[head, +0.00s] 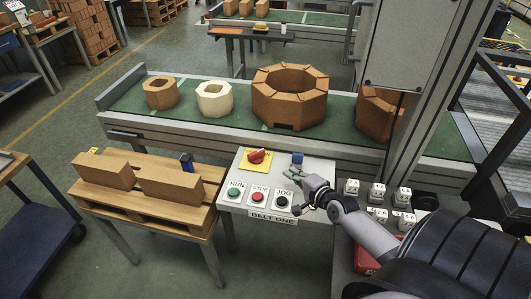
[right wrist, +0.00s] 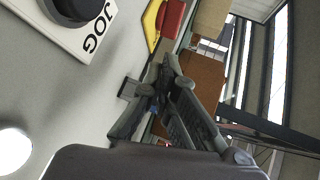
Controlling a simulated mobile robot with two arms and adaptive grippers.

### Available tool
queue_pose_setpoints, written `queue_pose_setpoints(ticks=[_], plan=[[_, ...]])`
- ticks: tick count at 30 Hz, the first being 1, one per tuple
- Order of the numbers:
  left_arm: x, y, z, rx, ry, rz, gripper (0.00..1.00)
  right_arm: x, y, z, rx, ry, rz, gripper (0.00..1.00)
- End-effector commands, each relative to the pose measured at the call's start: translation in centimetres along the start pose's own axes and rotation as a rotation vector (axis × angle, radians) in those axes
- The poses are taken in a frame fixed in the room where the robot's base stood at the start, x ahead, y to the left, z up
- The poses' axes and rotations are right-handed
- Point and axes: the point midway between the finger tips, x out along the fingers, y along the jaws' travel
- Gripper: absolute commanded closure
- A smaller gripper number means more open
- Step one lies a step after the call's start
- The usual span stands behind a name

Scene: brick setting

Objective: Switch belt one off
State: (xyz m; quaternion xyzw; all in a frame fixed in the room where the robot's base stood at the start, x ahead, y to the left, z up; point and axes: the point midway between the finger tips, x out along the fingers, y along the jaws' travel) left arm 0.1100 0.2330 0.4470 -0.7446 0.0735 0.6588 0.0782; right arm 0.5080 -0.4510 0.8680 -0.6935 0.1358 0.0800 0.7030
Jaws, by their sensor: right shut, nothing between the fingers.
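The belt one panel (head: 229,196) is a light grey box labelled BELT ONE. It has a green RUN button (head: 234,193), a red STOP button (head: 258,196) and a black JOG button (head: 282,200). Behind them sits a red rotary switch (head: 257,156) on a yellow plate; its edge shows at the top of the right wrist view (right wrist: 172,18). A blue knob (head: 297,157) stands to its right. My right gripper (head: 291,173) is shut and empty, low over the panel's right side, just in front of the blue knob. Contact cannot be told. My left gripper is not visible.
Behind the panel a green conveyor (head: 223,124) carries brick blocks and one pale block. A pallet (head: 147,207) with two bricks stands left. Several white labelled blocks (head: 376,192) and a red object (head: 364,262) lie right of the panel. A grey post stands behind them.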

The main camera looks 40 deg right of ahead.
Motion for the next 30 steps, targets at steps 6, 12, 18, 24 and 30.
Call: queue_pose_setpoints(ticks=[6,12,18,24,30], plan=[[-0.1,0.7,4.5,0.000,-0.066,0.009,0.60,0.3,0.1,0.1,-0.001,-0.001,-0.001,1.00],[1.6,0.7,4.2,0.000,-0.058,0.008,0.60,2.8,0.3,0.1,0.000,0.000,-0.004,1.00],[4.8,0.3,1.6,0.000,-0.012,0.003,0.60,7.3,0.6,0.1,0.000,-0.001,-0.005,1.00],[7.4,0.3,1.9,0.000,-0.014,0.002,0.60,11.0,0.2,0.1,-0.002,-0.001,-0.005,1.00],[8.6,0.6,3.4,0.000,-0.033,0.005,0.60,13.2,-0.8,0.0,-0.002,0.000,-0.002,1.00]])
